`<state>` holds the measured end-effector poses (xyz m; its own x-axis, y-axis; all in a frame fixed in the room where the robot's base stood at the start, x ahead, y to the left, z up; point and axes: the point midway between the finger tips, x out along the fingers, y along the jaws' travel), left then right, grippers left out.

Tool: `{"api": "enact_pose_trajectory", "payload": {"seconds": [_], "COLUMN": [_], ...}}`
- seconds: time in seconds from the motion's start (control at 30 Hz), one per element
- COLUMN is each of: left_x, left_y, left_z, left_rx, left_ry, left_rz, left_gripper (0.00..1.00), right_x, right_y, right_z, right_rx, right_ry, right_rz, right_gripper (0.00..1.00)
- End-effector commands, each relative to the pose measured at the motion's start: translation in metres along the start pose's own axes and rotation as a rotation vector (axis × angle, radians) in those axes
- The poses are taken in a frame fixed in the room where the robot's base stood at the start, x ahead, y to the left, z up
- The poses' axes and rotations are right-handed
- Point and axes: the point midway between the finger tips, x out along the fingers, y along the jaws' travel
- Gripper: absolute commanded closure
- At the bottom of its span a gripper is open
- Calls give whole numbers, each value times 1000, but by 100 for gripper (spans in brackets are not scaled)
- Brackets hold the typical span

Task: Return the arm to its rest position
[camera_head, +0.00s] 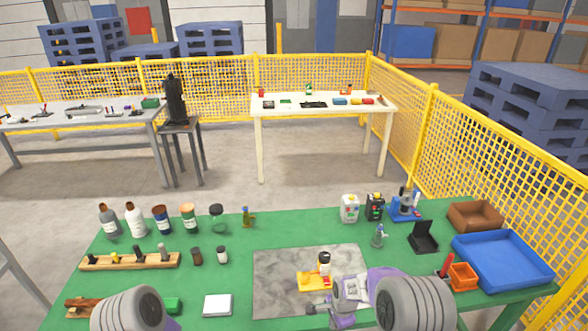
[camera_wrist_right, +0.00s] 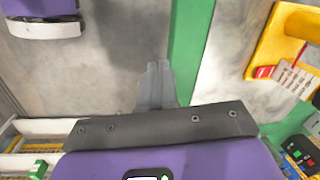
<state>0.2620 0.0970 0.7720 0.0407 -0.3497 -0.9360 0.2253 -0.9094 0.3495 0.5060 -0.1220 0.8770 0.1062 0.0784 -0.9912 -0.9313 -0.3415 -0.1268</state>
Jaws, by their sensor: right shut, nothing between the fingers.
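My right arm comes in from the lower right of the head view. Its gripper (camera_head: 318,309) is low over the front of the grey mat, near a yellow, white and black device (camera_head: 318,273) on the mat. In the right wrist view the two grey fingers (camera_wrist_right: 157,86) are together with nothing between them. A yellow body with a red part (camera_wrist_right: 268,50) shows at the right of that view, apart from the fingers. A grey link of my left arm (camera_head: 130,311) shows at the lower left of the head view; its gripper is out of view.
The green table (camera_head: 290,226) carries bottles (camera_head: 136,218) at the back left, a wooden rack (camera_head: 130,261), and a white box (camera_head: 217,304). A blue tray (camera_head: 502,258), brown bin (camera_head: 475,216) and orange cup (camera_head: 463,276) stand right. The mat's left part (camera_head: 275,280) is clear.

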Motion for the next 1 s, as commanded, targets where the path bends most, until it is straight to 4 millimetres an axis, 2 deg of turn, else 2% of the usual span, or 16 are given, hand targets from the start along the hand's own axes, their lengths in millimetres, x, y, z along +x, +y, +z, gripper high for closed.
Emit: {"api": "enact_pose_trajectory", "payload": {"seconds": [0.03,0.17,0.27,0.4,0.5,0.6,0.7,0.8,1.0], "left_x": [1,3,5,8,10,12,13,13,13], "left_y": [0,-1,-2,-3,-4,-4,-5,-5,-5], "left_z": [0,0,0,0,0,0,0,0,0], "left_rx": [0,0,0,0,0,0,0,0,0], "left_ry": [0,-1,-1,-1,-1,-1,-1,-1,-1], "left_rz": [0,0,0,0,0,0,0,0,0], "left_gripper": [24,24,24,24,24,24,24,24,24], "right_x": [12,38,60,88,98,99,97,95,93], "right_y": [13,44,75,133,172,202,221,231,234], "right_z": [1,10,19,43,64,82,95,102,104], "right_rx": [-38,-162,-278,-492,-653,-783,-879,-936,-960], "right_ry": [-17,-62,-104,-174,-213,-236,-244,-245,-243], "right_rz": [8,10,3,-29,-71,-112,-146,-165,-174], "right_gripper": [100,100,100,100,100,100,100,100,100]}}
